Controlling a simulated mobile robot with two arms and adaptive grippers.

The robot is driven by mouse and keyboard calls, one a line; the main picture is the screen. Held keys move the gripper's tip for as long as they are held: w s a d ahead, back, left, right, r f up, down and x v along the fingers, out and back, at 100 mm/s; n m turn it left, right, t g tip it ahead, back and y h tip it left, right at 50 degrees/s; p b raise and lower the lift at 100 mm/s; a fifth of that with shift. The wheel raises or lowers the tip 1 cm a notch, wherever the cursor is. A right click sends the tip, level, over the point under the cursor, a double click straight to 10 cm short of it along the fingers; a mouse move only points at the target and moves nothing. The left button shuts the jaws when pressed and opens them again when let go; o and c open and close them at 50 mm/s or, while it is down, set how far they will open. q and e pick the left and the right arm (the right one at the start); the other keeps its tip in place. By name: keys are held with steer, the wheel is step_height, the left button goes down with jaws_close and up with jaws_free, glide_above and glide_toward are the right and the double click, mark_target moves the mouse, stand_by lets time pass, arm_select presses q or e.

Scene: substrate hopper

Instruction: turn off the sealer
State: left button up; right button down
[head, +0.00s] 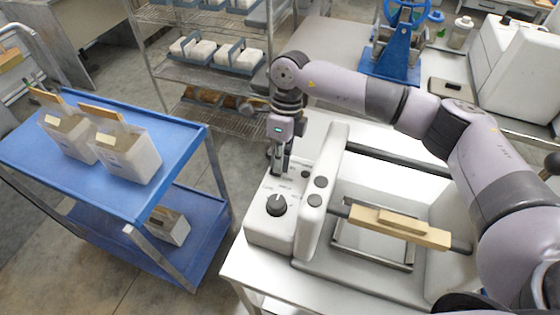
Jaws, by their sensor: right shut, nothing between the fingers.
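The sealer (263,234) is a white and grey machine on the white table, with a control panel on its left end. A black knob (277,205) with printed labels around it sits on the panel, and small dark buttons are behind it. A long white sealing arm (328,180) with round dark buttons runs along the panel's right side. My right gripper (279,170) points down over the rear of the panel, behind the knob. It is shut and empty. I cannot tell whether its fingertips touch the panel. The left gripper is not in view.
A wooden-handled bar (400,226) lies across the sealer's tray. A blue cart (150,200) with white bags stands at the left. A wire rack (205,75) with trays is behind. A blue press (393,70) and a white machine (515,65) stand at the back right.

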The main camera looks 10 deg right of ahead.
steer(key=shift+w+d+f, duration=0.1)
steer(key=shift+w+d+b, duration=0.4)
steer(key=shift+w+b, duration=0.1)
steer(key=shift+w, duration=0.1)
steer(key=v, duration=1.2)
steer(key=shift+a, duration=0.1)
